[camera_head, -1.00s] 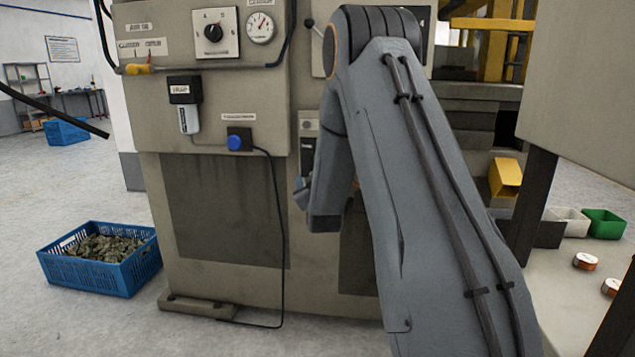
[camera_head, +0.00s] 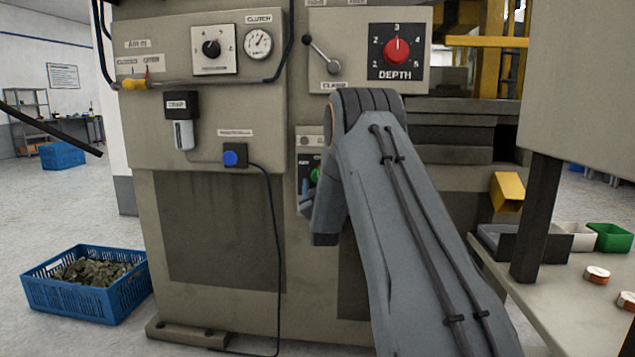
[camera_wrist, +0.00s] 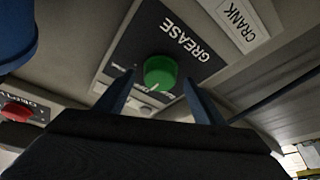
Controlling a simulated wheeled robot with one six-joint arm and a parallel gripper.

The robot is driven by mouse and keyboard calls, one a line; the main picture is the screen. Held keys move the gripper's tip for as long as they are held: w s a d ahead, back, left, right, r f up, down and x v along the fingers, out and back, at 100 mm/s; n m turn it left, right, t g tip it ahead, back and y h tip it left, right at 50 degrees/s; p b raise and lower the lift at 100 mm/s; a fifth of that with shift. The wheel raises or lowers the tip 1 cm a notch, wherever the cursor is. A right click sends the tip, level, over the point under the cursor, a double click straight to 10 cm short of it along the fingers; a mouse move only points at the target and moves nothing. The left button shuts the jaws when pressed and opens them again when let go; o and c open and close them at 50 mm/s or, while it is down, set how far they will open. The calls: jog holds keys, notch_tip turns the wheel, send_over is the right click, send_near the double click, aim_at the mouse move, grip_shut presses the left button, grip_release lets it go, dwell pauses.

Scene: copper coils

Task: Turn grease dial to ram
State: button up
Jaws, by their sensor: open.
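The grease dial is a round green knob (camera_wrist: 160,72) on a dark plate lettered GREASE, which looks rotated in the wrist view. A white pointer mark shows on its lower edge; the small lettering below is too small to read. In the head view the green dial (camera_head: 315,176) is on the machine front, partly hidden by my arm. My gripper (camera_wrist: 158,78) is open, its two blue fingers on either side of the knob in the picture. I cannot tell whether they touch it. In the head view my gripper (camera_head: 306,197) is at the panel, mostly hidden.
A CRANK label (camera_wrist: 241,22) is beside the grease plate. A red knob (camera_wrist: 16,111) shows at left in the wrist view. Above my arm are a lever (camera_head: 322,55) and a red DEPTH dial (camera_head: 396,49). A worktable (camera_head: 560,290) stands at right; a blue crate (camera_head: 85,300) sits on the floor.

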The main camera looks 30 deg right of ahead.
jog(key=shift+w, duration=0.2)
jog(key=shift+c, duration=0.5)
jog(key=shift+r, duration=0.1)
jog(key=c, duration=1)
jog(key=shift+o, duration=0.2)
jog(key=shift+d+n, duration=0.1)
jog(key=shift+n, duration=0.3)
jog(key=n+g+y+p, duration=0.1)
jog(key=n, duration=0.3)
jog(key=n+y+p, duration=0.1)
jog(key=n+y, duration=0.1)
jog(key=n, duration=0.2)
jog(key=n+g+y+p, duration=0.1)
jog(key=n+p, duration=0.1)
jog(key=n, duration=0.2)
jog(key=shift+r+n+g+y, duration=0.15)
jog(key=shift+n+g+y, duration=0.15)
jog(key=shift+n+y, duration=0.1)
